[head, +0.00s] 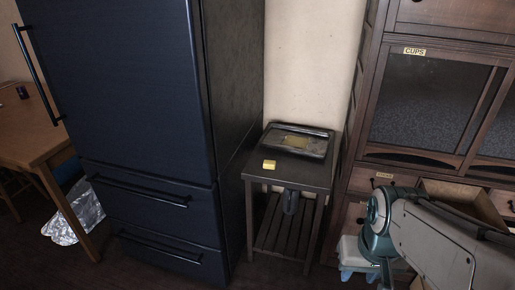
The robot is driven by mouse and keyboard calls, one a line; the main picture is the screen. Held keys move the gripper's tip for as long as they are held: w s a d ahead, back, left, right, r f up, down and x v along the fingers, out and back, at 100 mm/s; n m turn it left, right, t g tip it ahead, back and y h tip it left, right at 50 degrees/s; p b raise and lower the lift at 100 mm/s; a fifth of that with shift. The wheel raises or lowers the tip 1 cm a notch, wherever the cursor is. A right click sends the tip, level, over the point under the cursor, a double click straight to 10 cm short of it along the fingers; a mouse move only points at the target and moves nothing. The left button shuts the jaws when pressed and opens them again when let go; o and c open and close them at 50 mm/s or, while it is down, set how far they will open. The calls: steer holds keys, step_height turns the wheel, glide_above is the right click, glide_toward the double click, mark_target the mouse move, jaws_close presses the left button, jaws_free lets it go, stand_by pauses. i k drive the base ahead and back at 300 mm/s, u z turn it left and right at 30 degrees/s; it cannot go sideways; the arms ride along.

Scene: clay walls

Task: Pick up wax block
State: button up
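A small yellow block (269,164), which looks like the wax block, lies near the front left edge of a dark side table (315,178). Its top is lighter than its front side. It stands clear of the dark tray behind it, with nothing on top of it. My arm comes in at the lower right, in front of the cabinet, and runs down to the bottom edge of the picture.
A dark tray (297,140) fills the table's back. A dark object (290,201) hangs below the tabletop. A blue-black refrigerator (130,90) stands left, a wooden cabinet (376,110) right with an open drawer (452,190).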

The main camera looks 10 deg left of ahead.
mark_target(268, 164)
steer(key=u, duration=0.85)
steer(key=i, duration=1)
